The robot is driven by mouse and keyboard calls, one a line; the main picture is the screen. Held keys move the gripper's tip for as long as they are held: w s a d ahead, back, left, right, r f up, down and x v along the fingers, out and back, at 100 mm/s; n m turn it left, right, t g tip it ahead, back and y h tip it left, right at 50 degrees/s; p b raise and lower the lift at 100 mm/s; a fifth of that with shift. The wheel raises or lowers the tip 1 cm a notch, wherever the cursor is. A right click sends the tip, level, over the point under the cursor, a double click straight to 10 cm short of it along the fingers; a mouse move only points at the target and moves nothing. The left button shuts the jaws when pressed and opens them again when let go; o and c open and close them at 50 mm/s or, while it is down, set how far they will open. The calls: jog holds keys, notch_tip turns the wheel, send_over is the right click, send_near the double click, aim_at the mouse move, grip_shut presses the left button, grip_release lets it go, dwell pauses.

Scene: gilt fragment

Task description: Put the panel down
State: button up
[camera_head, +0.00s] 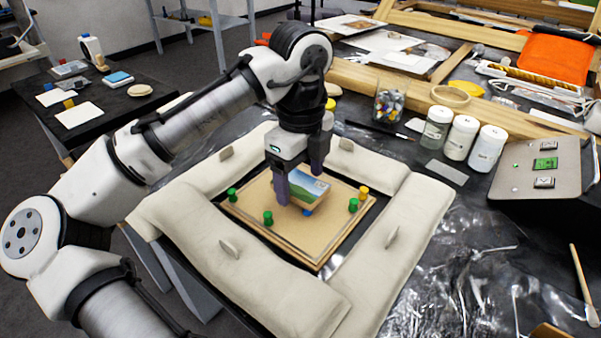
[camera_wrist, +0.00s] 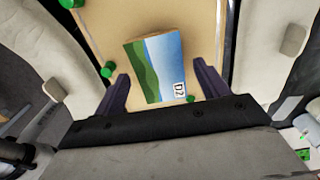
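The panel (camera_head: 308,188) is a small block painted with a green hill and blue sky. It lies slightly turned over the tan board (camera_head: 252,218); I cannot tell whether it rests flat on it. In the wrist view the panel (camera_wrist: 156,68) shows a white "D2" label at its lower right corner. My gripper (camera_head: 299,178) points down with its purple fingers on either side of the panel. In the wrist view the gripper (camera_wrist: 164,90) is open, with gaps between the fingers and the panel.
Green pegs (camera_head: 268,218) and a yellow peg (camera_head: 363,192) stand on the board. Padded cream cushions (camera_head: 256,268) surround it. White jars (camera_head: 460,138), a cup of coloured bits (camera_head: 388,105) and a grey case (camera_head: 540,168) stand behind and right. Crumpled dark plastic covers the table at right.

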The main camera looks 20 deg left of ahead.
aim_at(300, 185)
notch_tip(300, 185, up, 13)
jog(key=p, duration=0.2)
dwell(0.6)
jog(key=shift+s, duration=0.1)
